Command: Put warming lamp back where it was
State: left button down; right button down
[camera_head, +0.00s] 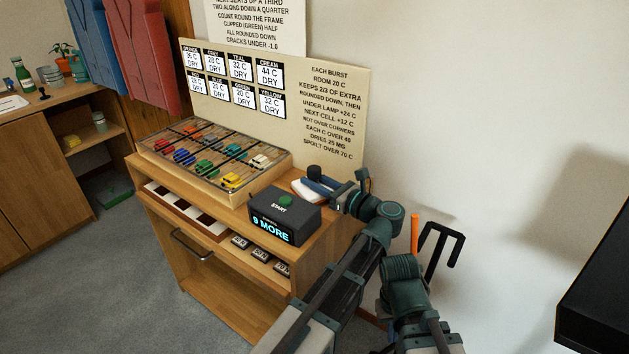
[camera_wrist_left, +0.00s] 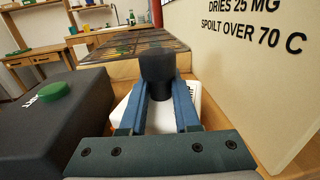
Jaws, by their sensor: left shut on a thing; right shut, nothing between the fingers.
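The warming lamp appears to be the black cylindrical piece (camera_wrist_left: 157,68) between my left gripper's blue fingers; its black top also shows in the head view (camera_head: 314,171). My left gripper (camera_head: 320,184) is shut on it, at the back right of the wooden cart, beside the display box. In the left wrist view, the fingers (camera_wrist_left: 160,90) reach forward above a white slab-like object (camera_wrist_left: 128,108), partly hidden by them. I cannot tell whether the lamp touches anything below. My right gripper (camera_head: 414,222), with orange fingers, is shut and empty, right of the cart.
A gridded tray (camera_head: 147,150) with several coloured toy cars sits on the wooden cart (camera_head: 180,262). The dark box (camera_head: 284,218) reads "9 MORE" and has a green START button (camera_head: 285,201). A sign board (camera_head: 345,125) stands behind. A black bracket-like shape (camera_head: 441,250) is right of my right gripper.

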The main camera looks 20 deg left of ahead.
pick_arm(q)
jog(key=shift+f+b, duration=0.5)
jog(key=shift+f, duration=0.05)
jog(key=c, duration=0.6)
grip_release()
jog(key=shift+o, duration=0.2)
jog(key=shift+r, duration=0.15)
